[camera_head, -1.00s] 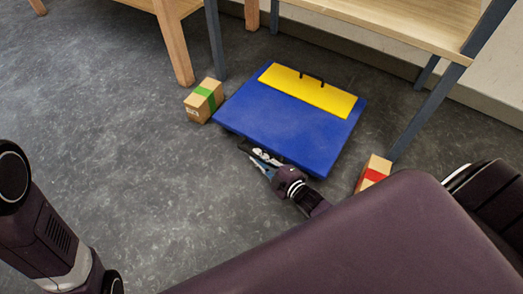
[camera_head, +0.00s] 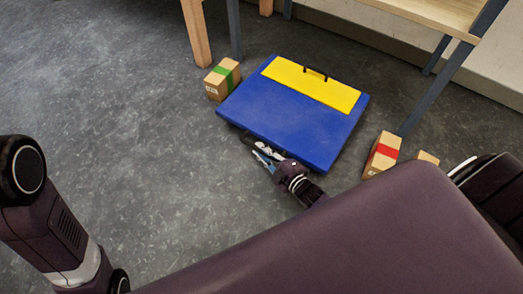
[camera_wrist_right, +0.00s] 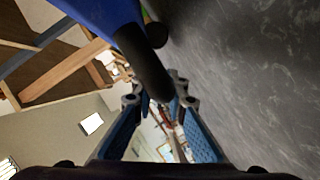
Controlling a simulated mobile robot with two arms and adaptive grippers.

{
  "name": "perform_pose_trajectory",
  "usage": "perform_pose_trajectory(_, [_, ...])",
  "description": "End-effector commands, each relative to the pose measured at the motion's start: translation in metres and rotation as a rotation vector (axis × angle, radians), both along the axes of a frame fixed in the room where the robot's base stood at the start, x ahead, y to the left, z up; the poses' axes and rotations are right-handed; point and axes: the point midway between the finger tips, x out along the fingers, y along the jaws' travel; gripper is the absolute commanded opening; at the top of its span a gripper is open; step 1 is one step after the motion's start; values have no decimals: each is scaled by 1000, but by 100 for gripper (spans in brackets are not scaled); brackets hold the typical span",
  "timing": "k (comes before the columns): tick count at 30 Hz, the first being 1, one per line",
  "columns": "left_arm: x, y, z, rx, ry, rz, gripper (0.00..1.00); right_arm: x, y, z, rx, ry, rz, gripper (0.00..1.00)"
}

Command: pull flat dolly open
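The flat dolly (camera_head: 290,122) is a blue board lying low on the floor, with a yellow panel (camera_head: 312,85) across its far part. A black handle (camera_head: 314,72) sits on that panel. My right gripper (camera_head: 256,149) is at the dolly's near edge. In the right wrist view a dark rounded bar (camera_wrist_right: 143,62) on the blue board runs between the fingertips of my right gripper (camera_wrist_right: 160,98), which look closed around it. The contact itself is partly hidden. My left gripper is not visible; only part of my left arm shows at the left.
A cardboard box with green tape (camera_head: 222,79) stands left of the dolly. A box with red tape (camera_head: 382,154) stands at its right, with another box (camera_head: 428,158) partly hidden beside it. Wooden tables stand behind. The floor (camera_head: 120,100) at left is clear.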

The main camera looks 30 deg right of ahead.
Motion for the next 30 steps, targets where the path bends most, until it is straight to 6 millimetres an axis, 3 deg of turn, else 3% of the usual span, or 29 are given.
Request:
perform_pose_trajectory(4, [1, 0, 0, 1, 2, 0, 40, 0, -1, 0, 0, 0, -1, 30])
perform_pose_trajectory(16, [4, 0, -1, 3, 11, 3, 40, -8, -2, 0, 0, 2, 0, 30])
perform_pose_trajectory(30, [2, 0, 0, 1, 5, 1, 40, -90, -19, 18, -1, 4, -1, 30])
